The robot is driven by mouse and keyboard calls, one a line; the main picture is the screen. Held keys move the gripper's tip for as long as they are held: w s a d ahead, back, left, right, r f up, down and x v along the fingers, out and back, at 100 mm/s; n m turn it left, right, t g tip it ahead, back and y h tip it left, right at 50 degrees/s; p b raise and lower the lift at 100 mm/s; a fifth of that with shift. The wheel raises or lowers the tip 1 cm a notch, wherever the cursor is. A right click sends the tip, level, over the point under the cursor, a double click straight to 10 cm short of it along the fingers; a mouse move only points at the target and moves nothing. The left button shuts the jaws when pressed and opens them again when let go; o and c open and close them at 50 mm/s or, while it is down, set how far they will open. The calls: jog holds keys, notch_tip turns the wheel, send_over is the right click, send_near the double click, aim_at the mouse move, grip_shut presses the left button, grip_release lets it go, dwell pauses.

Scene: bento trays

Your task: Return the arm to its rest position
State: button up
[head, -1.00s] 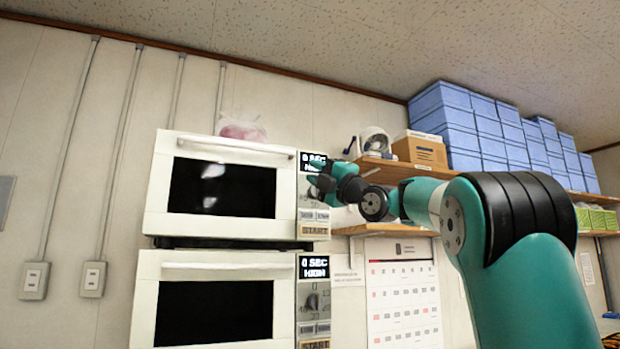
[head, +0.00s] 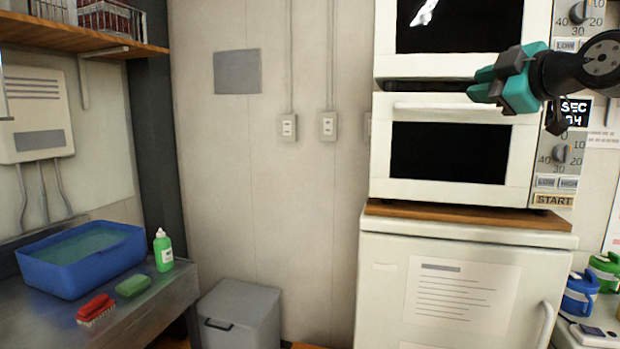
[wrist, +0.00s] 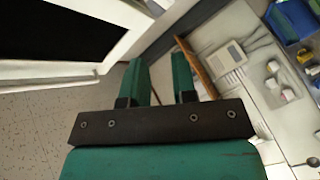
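My gripper (head: 484,84) is at the upper right of the head view, in front of the two stacked white microwaves. Its teal fingers point left, across the top edge of the lower microwave (head: 390,150). In the wrist view my gripper (wrist: 159,62) shows two teal fingers standing apart with nothing between them. It is open and empty. Most of my arm is outside the head view; only the dark wrist joint shows at the right edge.
Below the microwaves stands a white fridge (head: 395,300). A blue basin (head: 75,275), green bottle (head: 163,250), red brush (head: 96,308) and green sponge (head: 132,286) are on the steel counter (head: 170,297). A grey bin (head: 240,310) stands between. Blue and green containers are at the lower right.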

jog(key=s+a+f+m+g+y, duration=0.1)
jog(key=s+a+f+m+g, duration=0.1)
jog(key=s+a+f+g, duration=0.5)
jog(key=s+a+f+m+g, duration=0.25)
jog(key=s+a+f, duration=0.5)
jog(key=f, duration=0.55)
jog(key=s+a+f+m+g+h, duration=0.1)
jog(key=s+f+g, duration=0.2)
jog(key=s+f, duration=0.2)
jog(key=s+a+f+m+g+h, duration=0.1)
jog(key=s+f, duration=0.4)
jog(key=s, duration=0.6)
jog(key=shift+f+m+g, duration=0.3)
jog(key=shift+m+g, duration=0.45)
jog(key=shift+g, duration=0.5)
jog(key=shift+s+a, duration=0.1)
